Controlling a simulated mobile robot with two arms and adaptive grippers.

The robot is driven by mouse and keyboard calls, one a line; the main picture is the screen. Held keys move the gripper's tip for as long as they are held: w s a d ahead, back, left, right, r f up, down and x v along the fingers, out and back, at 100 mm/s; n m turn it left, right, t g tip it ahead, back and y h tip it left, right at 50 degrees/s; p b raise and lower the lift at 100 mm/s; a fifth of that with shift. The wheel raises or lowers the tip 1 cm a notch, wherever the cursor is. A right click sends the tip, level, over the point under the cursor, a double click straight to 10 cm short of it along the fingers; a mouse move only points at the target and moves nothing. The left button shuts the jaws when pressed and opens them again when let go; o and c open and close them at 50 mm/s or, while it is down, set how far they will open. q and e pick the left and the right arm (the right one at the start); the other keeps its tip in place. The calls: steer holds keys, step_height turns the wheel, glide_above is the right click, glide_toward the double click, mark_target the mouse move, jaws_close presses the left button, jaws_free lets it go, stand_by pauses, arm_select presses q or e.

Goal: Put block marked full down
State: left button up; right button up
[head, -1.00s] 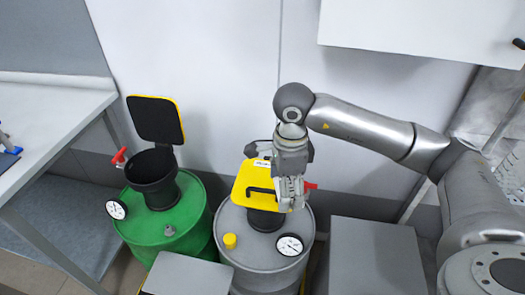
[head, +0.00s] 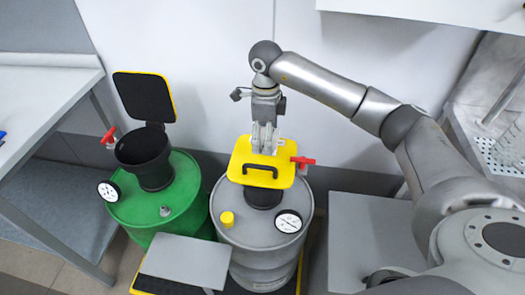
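No block marked full can be made out in the head view. My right gripper (head: 265,148) points down just above or against the far part of the yellow lid (head: 244,170) on the grey drum (head: 262,235). Whether its fingers touch the lid, and how far apart they are, is not clear; no held object shows. The lid has a black handle and lies over a black funnel (head: 262,196). My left gripper is not in view.
A green drum (head: 185,212) at the left has an open black funnel (head: 146,158) with its lid (head: 145,97) raised. Gauges, a yellow cap (head: 227,219) and red valve handles stick out. Grey flat surfaces (head: 187,261) stand in front; a white table (head: 35,105) is at left.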

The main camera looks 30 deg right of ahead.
mark_target(262, 133)
steer(key=shift+w+d+f+b, duration=0.1)
steer(key=shift+w+f+b, duration=0.35)
steer(key=shift+w+f, duration=0.55)
steer(key=shift+f, duration=0.25)
step_height(262, 133, down, 3)
steer(key=b, duration=0.2)
steer(key=shift+w+f+b, duration=0.1)
steer(key=shift+b, duration=0.25)
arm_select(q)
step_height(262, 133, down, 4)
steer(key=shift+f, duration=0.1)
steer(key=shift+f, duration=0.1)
arm_select(e)
steer(key=o, duration=1)
steer(key=shift+f, duration=0.1)
